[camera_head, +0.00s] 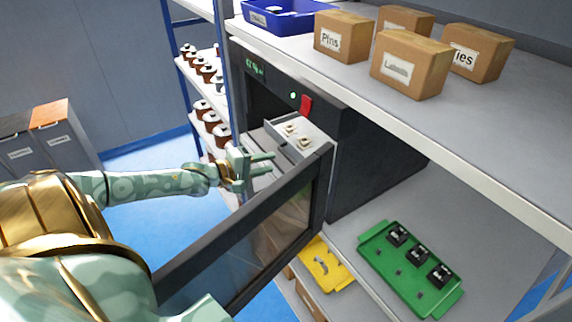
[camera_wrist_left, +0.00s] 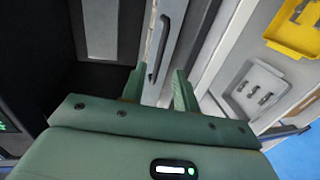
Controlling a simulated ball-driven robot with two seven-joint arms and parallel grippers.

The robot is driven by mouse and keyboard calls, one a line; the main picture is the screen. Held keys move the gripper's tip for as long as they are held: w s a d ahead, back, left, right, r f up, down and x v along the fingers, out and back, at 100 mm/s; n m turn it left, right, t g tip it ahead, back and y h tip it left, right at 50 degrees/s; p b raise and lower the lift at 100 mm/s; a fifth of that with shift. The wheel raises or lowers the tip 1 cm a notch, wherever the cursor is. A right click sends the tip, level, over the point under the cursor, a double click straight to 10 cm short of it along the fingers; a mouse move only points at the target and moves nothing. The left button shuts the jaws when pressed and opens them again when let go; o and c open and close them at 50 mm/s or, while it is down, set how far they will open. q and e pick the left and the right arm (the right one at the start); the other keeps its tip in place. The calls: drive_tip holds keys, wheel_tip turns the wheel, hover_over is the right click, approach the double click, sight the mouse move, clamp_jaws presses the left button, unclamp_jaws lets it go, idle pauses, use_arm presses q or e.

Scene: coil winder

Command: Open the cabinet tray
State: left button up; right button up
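The dark cabinet (camera_head: 375,140) stands with its glass-fronted, dark-framed door (camera_head: 240,228) swung open. A light grey tray (camera_head: 318,138) with small beige parts on it shows at the cabinet's opening. My left gripper (camera_head: 273,161) is in front of the tray, its fingers pointing toward the opening. In the left wrist view, the two green fingers (camera_wrist_left: 158,74) are apart. A dark bar handle (camera_wrist_left: 163,45) on a pale front appears between and just beyond the fingertips. I cannot tell whether they touch it. My right gripper is out of view.
The open door stands close to my left arm. A shelf above holds cardboard boxes (camera_head: 410,66) and a blue bin (camera_head: 283,16). A green tray (camera_head: 405,270) and a yellow tray (camera_head: 327,268) lie below. A rack of spools (camera_head: 203,70) stands behind.

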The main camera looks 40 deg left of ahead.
use_arm(q)
drive_tip(key=b+x, duration=0.1)
drive_tip(key=x, duration=0.4)
drive_tip(key=shift+f+b, duration=0.15)
drive_tip(key=shift+b, duration=0.25)
drive_tip(key=shift+w+d, duration=0.2)
drive_tip(key=shift+w, duration=0.5)
clamp_jaws()
